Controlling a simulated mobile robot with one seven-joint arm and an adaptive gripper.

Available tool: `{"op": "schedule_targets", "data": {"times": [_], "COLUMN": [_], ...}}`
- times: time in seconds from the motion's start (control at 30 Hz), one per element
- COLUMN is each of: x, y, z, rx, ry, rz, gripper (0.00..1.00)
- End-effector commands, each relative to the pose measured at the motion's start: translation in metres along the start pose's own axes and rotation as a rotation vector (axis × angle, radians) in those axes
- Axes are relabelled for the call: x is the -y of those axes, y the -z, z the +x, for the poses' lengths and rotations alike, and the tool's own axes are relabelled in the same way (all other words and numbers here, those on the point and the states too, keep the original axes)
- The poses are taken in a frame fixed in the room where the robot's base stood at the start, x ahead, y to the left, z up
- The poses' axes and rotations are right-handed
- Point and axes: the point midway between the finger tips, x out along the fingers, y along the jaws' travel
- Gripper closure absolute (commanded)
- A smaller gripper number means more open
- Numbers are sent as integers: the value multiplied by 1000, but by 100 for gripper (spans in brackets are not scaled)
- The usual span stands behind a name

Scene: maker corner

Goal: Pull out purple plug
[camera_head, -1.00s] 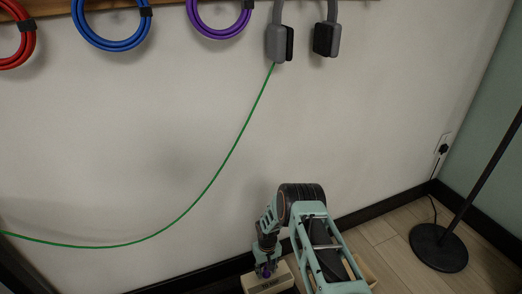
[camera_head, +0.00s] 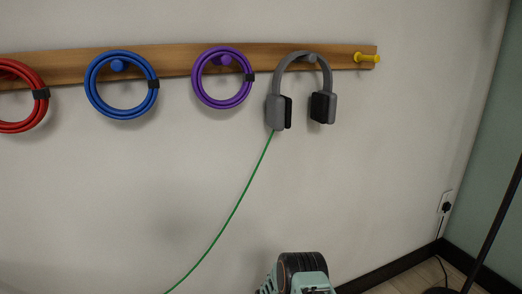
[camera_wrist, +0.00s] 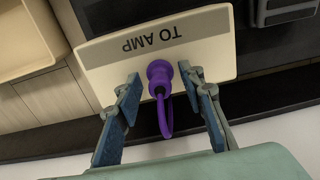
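The purple plug (camera_wrist: 159,76) sits in a cream box (camera_wrist: 215,50) in the wrist view. A purple loop of cable (camera_wrist: 165,122) runs from the plug toward the camera. My gripper (camera_wrist: 160,78) is open, with one blue-padded finger on each side of the plug. Gaps show between the fingers and the plug. In the head view only a bit of my arm shows at the bottom edge; the gripper, plug and box are out of view there.
A wooden peg rail (camera_head: 180,68) holds red (camera_head: 38,112), blue (camera_head: 98,107) and purple (camera_head: 205,98) cable coils and grey headphones (camera_head: 277,109). A green cable (camera_head: 233,212) hangs from the headphones. A stand pole (camera_head: 497,220) and wall socket (camera_head: 446,203) are at right.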

Motion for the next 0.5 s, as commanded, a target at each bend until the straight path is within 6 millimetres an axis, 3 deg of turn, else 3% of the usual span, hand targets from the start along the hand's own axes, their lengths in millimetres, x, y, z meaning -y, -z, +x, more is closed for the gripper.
{"op": "schedule_targets", "data": {"times": [0.07, 0.4, 0.5], "x": [0, 0, 0], "y": [0, 0, 0], "z": [0, 0, 0], "rx": [0, 0, 0], "ry": [0, 0, 0], "rz": [0, 0, 0], "gripper": [64, 100, 100]}}
